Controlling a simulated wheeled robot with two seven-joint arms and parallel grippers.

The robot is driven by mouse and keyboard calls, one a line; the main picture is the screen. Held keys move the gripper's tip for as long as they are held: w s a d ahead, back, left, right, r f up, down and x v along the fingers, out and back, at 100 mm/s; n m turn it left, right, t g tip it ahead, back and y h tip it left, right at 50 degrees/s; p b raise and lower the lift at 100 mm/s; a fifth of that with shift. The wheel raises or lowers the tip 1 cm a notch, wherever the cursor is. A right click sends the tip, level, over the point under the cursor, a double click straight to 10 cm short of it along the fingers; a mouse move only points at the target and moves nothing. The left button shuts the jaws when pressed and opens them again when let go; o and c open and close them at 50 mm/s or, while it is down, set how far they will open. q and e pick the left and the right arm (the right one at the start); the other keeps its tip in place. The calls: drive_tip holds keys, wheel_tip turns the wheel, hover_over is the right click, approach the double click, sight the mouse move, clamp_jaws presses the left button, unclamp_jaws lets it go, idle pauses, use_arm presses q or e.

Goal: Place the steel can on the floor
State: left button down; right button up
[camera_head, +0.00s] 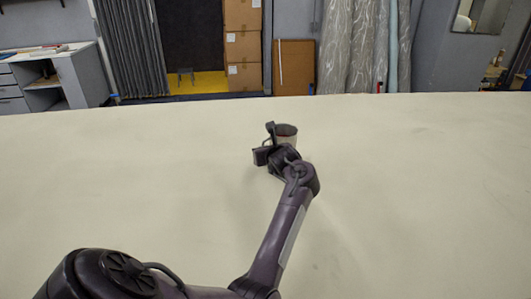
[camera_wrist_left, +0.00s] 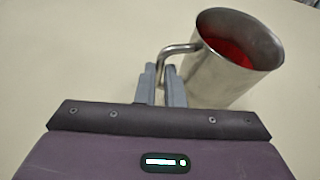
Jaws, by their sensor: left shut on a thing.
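The steel can (camera_wrist_left: 225,75) is a shiny metal mug with a loop handle and a red inside. In the head view the can (camera_head: 288,139) is at the far middle of the table, partly hidden by my left wrist. My left gripper (camera_wrist_left: 161,72) is shut on the can's handle, with the can body to the right of the fingers in the wrist view. In the head view my left gripper (camera_head: 272,146) is beside the can, its fingers mostly hidden. I cannot tell whether the can touches the table. My right gripper is in neither view.
The long pale cloth table (camera_head: 420,180) is otherwise clear. Beyond its far edge are stacked cardboard boxes (camera_head: 243,47), a brown board (camera_head: 295,68), upright wrapped rolls (camera_head: 365,45) and a grey cabinet (camera_head: 75,78). A yellow floor patch (camera_head: 207,84) shows at the back.

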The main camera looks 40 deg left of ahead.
use_arm(q)
drive_tip(key=shift+a+f, duration=0.1)
drive_tip(key=shift+f, duration=0.65)
drive_tip(key=c, duration=2)
unclamp_jaws()
drive_tip(key=shift+f, duration=0.15)
drive_tip(key=o, duration=0.5)
drive_tip(key=shift+c, duration=0.2)
